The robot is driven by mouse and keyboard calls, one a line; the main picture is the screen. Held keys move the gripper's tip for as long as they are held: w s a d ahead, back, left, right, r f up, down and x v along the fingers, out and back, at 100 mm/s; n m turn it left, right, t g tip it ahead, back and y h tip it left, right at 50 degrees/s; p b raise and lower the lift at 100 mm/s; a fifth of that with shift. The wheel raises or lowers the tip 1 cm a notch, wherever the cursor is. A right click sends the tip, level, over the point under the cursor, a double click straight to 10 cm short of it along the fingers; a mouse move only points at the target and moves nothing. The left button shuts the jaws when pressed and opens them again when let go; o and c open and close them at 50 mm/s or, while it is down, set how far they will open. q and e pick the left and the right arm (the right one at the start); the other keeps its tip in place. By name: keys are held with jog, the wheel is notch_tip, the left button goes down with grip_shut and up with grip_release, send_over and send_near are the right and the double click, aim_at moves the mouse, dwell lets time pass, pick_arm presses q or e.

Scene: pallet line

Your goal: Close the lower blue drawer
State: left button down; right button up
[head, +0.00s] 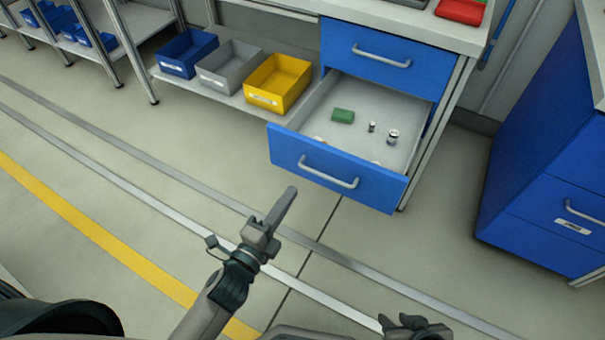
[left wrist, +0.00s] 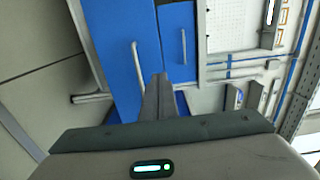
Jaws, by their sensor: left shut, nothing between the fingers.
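The lower blue drawer (head: 336,172) stands pulled out of the workbench, with a grey bar handle (head: 328,172) on its front. Inside lie a green block (head: 343,116) and a few small cylindrical parts (head: 392,137). My left gripper (head: 291,192) is shut and empty, in front of and below the drawer front in the head view, apart from it. In the left wrist view the shut fingers (left wrist: 158,80) point toward blue drawer fronts with grey handles.
The upper blue drawer (head: 366,55) is shut. Blue, grey and yellow bins (head: 278,82) stand on a low shelf left of the drawer. Another blue cabinet (head: 545,150) stands at right. The floor before the drawer is clear.

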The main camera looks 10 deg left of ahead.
aim_at(321, 149)
pick_arm(q)
jog(key=x, duration=1.4)
pick_arm(e)
jog(key=shift+w+a, duration=0.15)
jog(key=shift+a, duration=0.05)
